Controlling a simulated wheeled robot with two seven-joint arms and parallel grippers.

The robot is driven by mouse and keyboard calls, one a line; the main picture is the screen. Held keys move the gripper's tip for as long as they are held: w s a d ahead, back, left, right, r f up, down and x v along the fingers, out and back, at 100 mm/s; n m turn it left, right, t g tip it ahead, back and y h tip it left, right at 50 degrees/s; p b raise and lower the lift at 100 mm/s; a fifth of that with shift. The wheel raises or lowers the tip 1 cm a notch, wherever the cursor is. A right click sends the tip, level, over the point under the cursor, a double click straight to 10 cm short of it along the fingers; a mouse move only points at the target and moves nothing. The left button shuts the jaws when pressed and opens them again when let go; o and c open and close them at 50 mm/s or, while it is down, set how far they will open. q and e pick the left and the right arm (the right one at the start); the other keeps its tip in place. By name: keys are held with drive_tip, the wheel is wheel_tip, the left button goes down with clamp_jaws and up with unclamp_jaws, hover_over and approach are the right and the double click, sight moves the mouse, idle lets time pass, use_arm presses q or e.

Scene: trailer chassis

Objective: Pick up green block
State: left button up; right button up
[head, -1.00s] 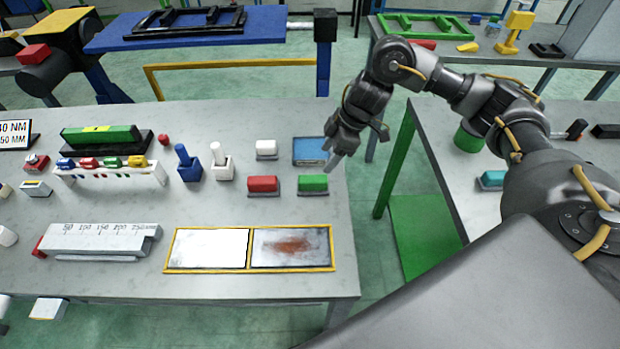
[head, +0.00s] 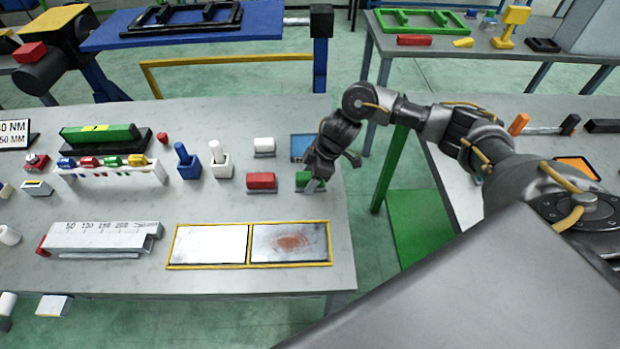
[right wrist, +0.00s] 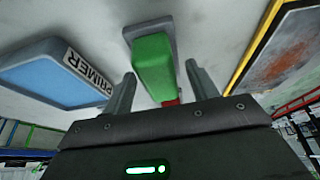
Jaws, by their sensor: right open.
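The green block (head: 303,177) sits on a small grey holder near the right edge of the table, partly hidden behind my right gripper in the head view. In the right wrist view the green block (right wrist: 154,66) lies ahead of and between the two fingers. My right gripper (head: 318,184) is over the block from the right, and its fingers also show in the right wrist view (right wrist: 158,82). It is open, with nothing held. Whether the fingers reach down along the block's sides is hard to tell. My left gripper is not in view.
A red block (head: 262,180) on a holder stands just left of the green one, with a white block (head: 264,145) behind. A blue primer tray (right wrist: 50,75) lies close by. The framed two-panel plate (head: 249,245) lies in front. The table's right edge is near.

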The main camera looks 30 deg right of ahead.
drive_tip(key=shift+c, duration=0.2)
drive_tip(key=c, duration=1.1)
drive_tip(key=shift+r+b, duration=0.35)
drive_tip(key=shift+r, duration=0.2)
drive_tip(key=s+a+r+b, duration=0.1)
drive_tip(key=s+a+r, duration=0.6)
drive_tip(key=a+r, duration=0.4)
drive_tip(key=shift+a+r, duration=0.4)
drive_tip(key=shift+a, duration=0.25)
drive_tip(key=shift+w, duration=0.1)
